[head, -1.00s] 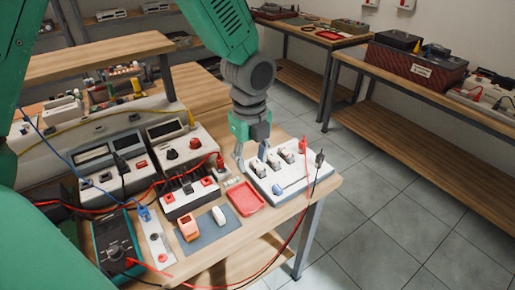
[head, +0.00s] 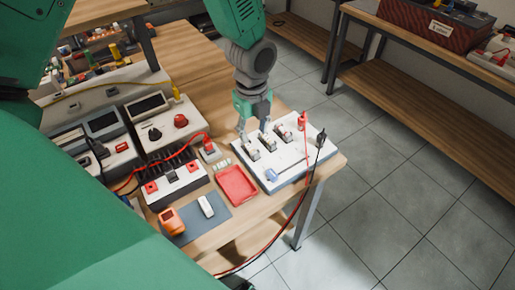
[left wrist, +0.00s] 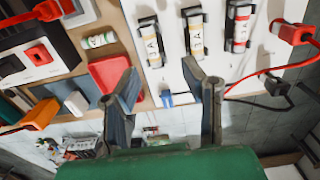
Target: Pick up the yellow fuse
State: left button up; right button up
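A white fuse board (head: 290,160) lies at the table's right end, with three fuses in holders. In the left wrist view the middle fuse (left wrist: 195,36) has a pale, yellowish label and looks most like the yellow one, though the tint is weak. My left gripper (head: 256,131) points down over the board's far-left part. In the left wrist view its fingers (left wrist: 166,88) are spread and empty, apart from the fuses. My right gripper is not in view.
A red tray (head: 238,186) lies left of the board. A grey mat (head: 196,225) holds an orange item (head: 171,221) and a white one (head: 206,205). A loose greenish fuse (left wrist: 98,40) lies by the tray. Red and black leads cross the board's right end.

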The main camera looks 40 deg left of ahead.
aim_at(251, 146)
pick_arm(q)
jog(key=a+f, duration=0.1)
jog(key=f, duration=0.1)
jog(key=a+f, duration=0.1)
jog(key=f, duration=0.2)
jog(key=shift+s+a+f, duration=0.25)
jog(key=shift+a+f, duration=0.1)
jog(key=shift+a, duration=0.05)
jog(key=shift+d, duration=1.25)
jog(key=shift+d+r, duration=0.1)
jog(key=shift+d, duration=0.1)
jog(key=c, duration=0.8)
jog(key=shift+a, duration=0.8)
grip_shut()
jog(key=shift+d, duration=0.25)
jog(key=shift+d+r, duration=0.1)
jog(key=shift+r, duration=0.05)
jog(key=r, duration=0.8)
jog(key=shift+a+r, duration=0.3)
jog(key=shift+d+r, duration=0.2)
jog(key=shift+r, duration=0.3)
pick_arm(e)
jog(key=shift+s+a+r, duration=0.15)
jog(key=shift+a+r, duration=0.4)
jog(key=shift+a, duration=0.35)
